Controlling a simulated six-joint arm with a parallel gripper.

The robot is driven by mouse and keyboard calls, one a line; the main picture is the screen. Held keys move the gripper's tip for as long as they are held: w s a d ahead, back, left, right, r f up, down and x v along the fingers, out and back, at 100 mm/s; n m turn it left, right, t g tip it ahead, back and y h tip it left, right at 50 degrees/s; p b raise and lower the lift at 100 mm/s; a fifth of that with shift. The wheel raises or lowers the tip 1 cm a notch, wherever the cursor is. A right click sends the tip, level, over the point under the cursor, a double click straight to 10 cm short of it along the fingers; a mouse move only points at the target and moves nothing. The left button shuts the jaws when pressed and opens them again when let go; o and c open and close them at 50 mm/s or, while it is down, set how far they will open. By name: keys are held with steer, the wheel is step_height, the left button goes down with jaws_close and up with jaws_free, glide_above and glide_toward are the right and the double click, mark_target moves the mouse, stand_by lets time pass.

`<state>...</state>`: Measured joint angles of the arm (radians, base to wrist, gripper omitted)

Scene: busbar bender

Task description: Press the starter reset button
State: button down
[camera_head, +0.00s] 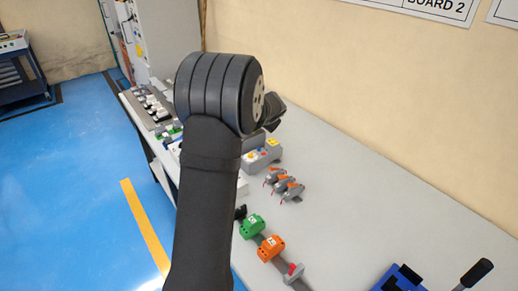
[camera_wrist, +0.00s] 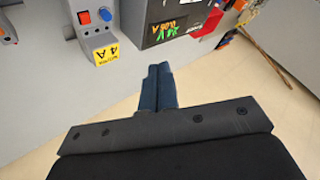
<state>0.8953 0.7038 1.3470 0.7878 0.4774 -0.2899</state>
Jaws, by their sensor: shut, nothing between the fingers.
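In the wrist view, a grey starter box (camera_wrist: 97,35) stands at the upper left. It has an orange-red switch (camera_wrist: 84,17), a round blue button (camera_wrist: 105,15) beside it, and a yellow label (camera_wrist: 107,54) reading "4 A" on its lower front. My gripper (camera_wrist: 160,72) is shut and empty, its dark fingers side by side. In the picture the fingertips are to the right of and below the blue button, apart from it. In the head view my arm covers part of the bench, and the fingertips are hidden behind the wrist.
The wrist view shows a dark box (camera_wrist: 178,18) with coloured writing just beyond the fingertips. In the head view, a grey box with coloured buttons (camera_head: 262,154), orange-handled clamps (camera_head: 285,184), and green (camera_head: 252,226) and orange (camera_head: 271,247) blocks stand on the bench. The bench's right side is mostly clear.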

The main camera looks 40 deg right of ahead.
stand_by(0.3)
glide_above(260, 152)
steer(key=shift+a+f, duration=0.15)
steer(key=shift+f, duration=4.25)
steer(key=shift+f, duration=0.15)
steer(key=shift+f, duration=0.3)
steer(key=shift+f, duration=0.4)
steer(key=shift+r, duration=0.85)
steer(key=shift+r, duration=0.1)
steer(key=shift+r, duration=2.4)
